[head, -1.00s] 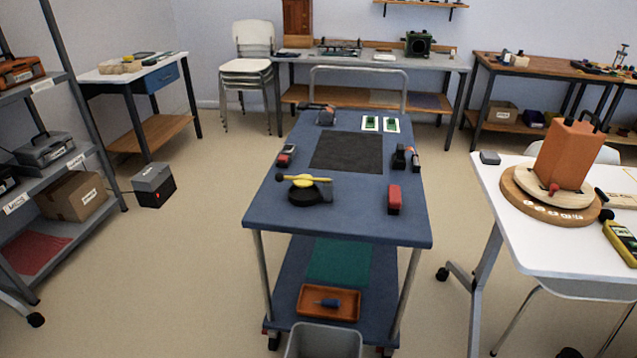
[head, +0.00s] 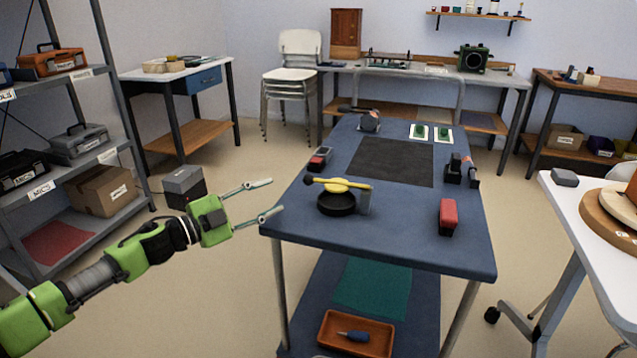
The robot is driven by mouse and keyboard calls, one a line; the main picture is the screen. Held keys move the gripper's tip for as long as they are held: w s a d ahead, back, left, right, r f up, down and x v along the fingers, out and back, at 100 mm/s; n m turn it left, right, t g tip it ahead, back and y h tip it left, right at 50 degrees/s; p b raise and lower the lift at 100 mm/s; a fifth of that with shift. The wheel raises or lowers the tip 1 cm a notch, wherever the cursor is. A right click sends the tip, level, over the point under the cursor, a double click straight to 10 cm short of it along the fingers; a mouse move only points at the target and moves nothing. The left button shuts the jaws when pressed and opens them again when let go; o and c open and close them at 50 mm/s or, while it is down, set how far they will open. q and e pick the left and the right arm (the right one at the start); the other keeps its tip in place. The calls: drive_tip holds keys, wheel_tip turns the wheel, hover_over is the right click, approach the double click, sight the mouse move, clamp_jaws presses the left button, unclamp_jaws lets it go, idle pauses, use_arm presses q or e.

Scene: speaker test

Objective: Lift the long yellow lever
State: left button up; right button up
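The long yellow lever (head: 352,186) lies about level across the top of a round black base (head: 337,204) near the front left of the blue cart's top. Its left end carries a dark knob, and a grey block stands beside the base on the right. My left gripper (head: 265,200) is open and empty, left of the cart's edge and apart from the lever. Its two thin fingers point right towards the cart. My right gripper is not in view.
On the blue cart (head: 400,245) are a red block (head: 447,217), a black mat (head: 392,161), a dark red and grey device (head: 319,159) and black items (head: 460,170). A white table (head: 575,205) stands at right, a grey shelf (head: 140,205) at left.

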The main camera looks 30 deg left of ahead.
sight(304, 182)
use_arm(q)
drive_tip(key=shift+b+x, duration=0.45)
drive_tip(key=shift+x, duration=0.8)
drive_tip(key=shift+b+x, duration=0.45)
drive_tip(key=shift+x, duration=4.75)
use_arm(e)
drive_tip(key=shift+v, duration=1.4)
use_arm(q)
drive_tip(key=shift+w+a, duration=0.1)
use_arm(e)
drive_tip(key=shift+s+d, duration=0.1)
use_arm(q)
clamp_jaws()
